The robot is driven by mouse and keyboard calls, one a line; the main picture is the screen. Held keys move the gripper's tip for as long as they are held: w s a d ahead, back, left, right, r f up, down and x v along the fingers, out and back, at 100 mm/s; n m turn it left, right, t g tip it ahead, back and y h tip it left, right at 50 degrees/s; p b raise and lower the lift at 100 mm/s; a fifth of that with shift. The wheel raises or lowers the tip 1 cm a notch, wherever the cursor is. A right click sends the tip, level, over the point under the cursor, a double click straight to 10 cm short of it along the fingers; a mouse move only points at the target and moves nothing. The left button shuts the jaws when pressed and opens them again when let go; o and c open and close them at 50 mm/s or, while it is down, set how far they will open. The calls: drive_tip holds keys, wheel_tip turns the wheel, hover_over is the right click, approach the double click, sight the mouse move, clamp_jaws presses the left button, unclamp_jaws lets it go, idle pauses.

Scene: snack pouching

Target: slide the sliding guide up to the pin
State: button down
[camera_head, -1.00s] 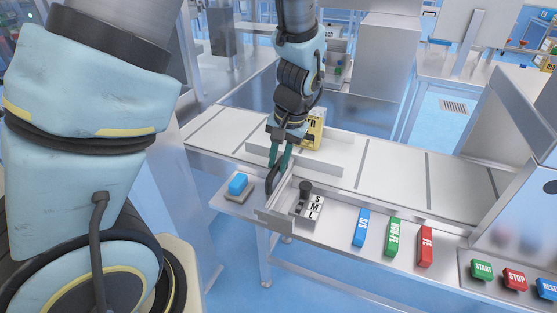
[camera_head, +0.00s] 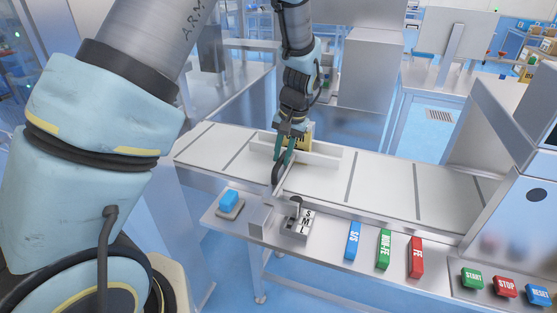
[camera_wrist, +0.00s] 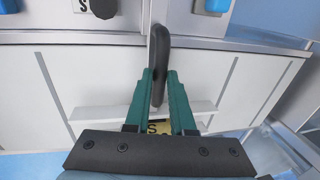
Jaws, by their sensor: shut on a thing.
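My gripper (camera_head: 284,150) is shut on the black loop handle (camera_head: 276,174) of the sliding guide, over the left part of the belt. In the wrist view the green fingers (camera_wrist: 160,95) close around this handle (camera_wrist: 160,45). The metal sliding guide (camera_head: 287,178) runs from the front edge of the belt inward, next to the handle. A dark upright knob (camera_head: 296,203), which may be the pin, stands on a plate marked S, M, L (camera_head: 302,222), just right of the guide. Whether guide and pin touch cannot be told.
A pale rail (camera_head: 318,157) lies across the belt with a yellow pack (camera_head: 306,134) behind it. A blue button (camera_head: 229,200) sits at the left. Labelled blocks and START, STOP, RESET buttons (camera_head: 506,286) line the front right. The belt to the right is clear.

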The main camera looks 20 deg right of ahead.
drive_tip(key=c, duration=0.8)
unclamp_jaws()
drive_tip(key=shift+o, duration=0.2)
drive_tip(key=shift+r, duration=0.15)
wheel_tip(320, 180, up, 10)
drive_tip(key=s+d+b, duration=0.1)
drive_tip(key=b, duration=0.1)
drive_tip(key=shift+s+d+r, duration=0.2)
drive_tip(key=shift+s+d, duration=0.05)
drive_tip(key=shift+d, duration=0.05)
drive_tip(key=w+a+f+n+h, duration=0.1)
drive_tip(key=w+a+n, duration=0.2)
drive_tip(key=a, duration=1.2)
drive_tip(key=s+a+f+n, duration=0.1)
drive_tip(key=s+a+n, duration=0.1)
drive_tip(key=a, duration=0.7)
drive_tip(key=s+a+f+n, duration=0.1)
drive_tip(key=s+a, duration=0.3)
drive_tip(key=a, duration=0.5)
drive_tip(key=shift+s+a+n+h, duration=0.3)
drive_tip(key=shift+s+n+h, duration=0.1)
drive_tip(key=shift+n, duration=0.3)
